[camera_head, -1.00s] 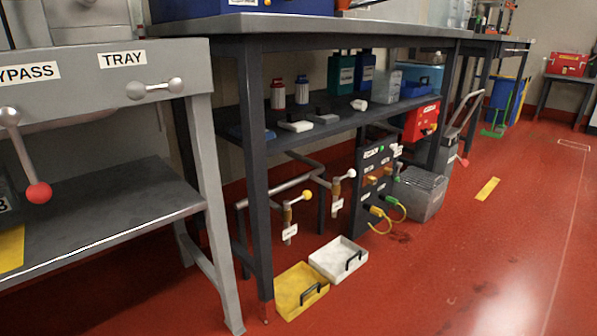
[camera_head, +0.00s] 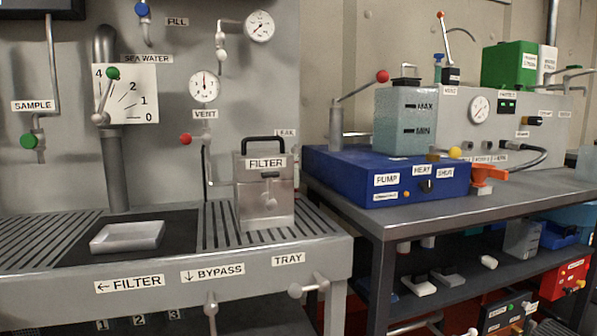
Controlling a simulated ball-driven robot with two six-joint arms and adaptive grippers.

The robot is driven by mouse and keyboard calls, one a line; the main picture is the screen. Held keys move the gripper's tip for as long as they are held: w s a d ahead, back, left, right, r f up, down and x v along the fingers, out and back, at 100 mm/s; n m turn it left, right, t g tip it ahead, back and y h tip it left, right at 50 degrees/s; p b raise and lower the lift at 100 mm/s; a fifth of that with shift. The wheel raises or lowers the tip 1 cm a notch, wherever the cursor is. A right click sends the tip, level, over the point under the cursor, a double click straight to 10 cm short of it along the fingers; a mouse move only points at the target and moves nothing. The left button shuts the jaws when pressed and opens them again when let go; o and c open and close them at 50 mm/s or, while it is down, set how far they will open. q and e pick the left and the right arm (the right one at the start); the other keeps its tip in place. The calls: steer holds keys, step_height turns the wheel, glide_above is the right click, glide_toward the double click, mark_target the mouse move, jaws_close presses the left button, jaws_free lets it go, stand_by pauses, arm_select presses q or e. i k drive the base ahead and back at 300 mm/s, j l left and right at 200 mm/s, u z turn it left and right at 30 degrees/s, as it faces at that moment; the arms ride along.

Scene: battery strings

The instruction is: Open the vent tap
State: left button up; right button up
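The vent tap (camera_head: 205,140) is on the grey wall panel, under the VENT label (camera_head: 205,114). Its lever ends in a red ball (camera_head: 185,139) that points left. A thin pipe runs down from the tap behind the filter housing. A round gauge (camera_head: 204,86) sits just above the label. The metal FILTER box (camera_head: 264,190) with a black handle stands right of and below the tap. Neither of my grippers shows in this view.
A small pale tray (camera_head: 127,236) lies on the slatted bench. The green SAMPLE tap (camera_head: 29,141) and green-knobbed SEA WATER lever (camera_head: 113,74) are left of the vent tap. A blue pump unit (camera_head: 400,184) stands on the right bench. BYPASS and TRAY handles project from the bench front.

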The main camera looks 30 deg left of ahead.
mark_target(185, 139)
steer(key=u, duration=1.6)
